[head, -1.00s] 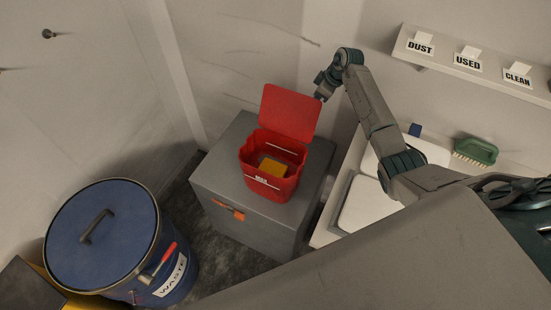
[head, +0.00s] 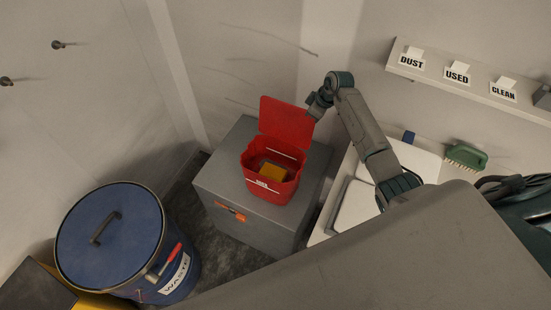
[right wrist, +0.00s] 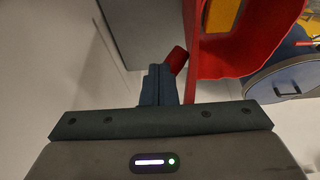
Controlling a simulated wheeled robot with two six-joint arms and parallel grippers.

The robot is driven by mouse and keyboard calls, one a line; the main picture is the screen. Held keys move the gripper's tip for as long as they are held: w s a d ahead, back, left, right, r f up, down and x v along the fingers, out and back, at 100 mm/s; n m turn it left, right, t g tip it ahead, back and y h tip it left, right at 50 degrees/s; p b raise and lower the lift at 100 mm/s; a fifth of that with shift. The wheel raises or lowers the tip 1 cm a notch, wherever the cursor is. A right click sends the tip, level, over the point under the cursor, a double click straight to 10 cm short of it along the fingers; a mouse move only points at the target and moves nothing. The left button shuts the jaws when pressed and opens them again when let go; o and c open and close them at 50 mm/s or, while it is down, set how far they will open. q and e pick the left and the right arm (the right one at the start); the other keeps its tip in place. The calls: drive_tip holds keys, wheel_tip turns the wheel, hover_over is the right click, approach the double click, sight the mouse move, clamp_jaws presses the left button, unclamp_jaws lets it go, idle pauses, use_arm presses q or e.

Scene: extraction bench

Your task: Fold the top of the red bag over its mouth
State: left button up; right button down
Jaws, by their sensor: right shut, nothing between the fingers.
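The red bag (head: 270,190) stands upright on a grey cabinet in the head view. Its mouth is open and its top flap (head: 286,122) stands up at the back. A yellow-orange block (head: 273,171) lies inside. My right gripper (head: 313,111) is shut and empty at the flap's right edge, slightly behind it; I cannot tell whether it touches. In the right wrist view the closed fingers (right wrist: 168,75) point up beside the red bag (right wrist: 228,62), which fills the upper middle. My left gripper is not in view.
The grey cabinet (head: 222,185) has free room around the bag. A blue waste drum (head: 110,240) stands at the lower left. A white counter (head: 352,205) with trays and a green brush (head: 466,156) is at the right, below a labelled shelf (head: 470,75).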

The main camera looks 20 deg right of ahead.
sight(307, 122)
drive_tip(key=shift+s+a+f+p, duration=0.15)
drive_tip(key=shift+s+a+p, duration=0.45)
drive_tip(key=shift+s+a, duration=0.5)
drive_tip(key=s+a, duration=0.6)
drive_tip(key=a, duration=0.1)
drive_tip(key=shift+a, duration=0.25)
drive_tip(key=shift+s, duration=0.1)
wheel_tip(307, 122, up, 7)
idle(0.7)
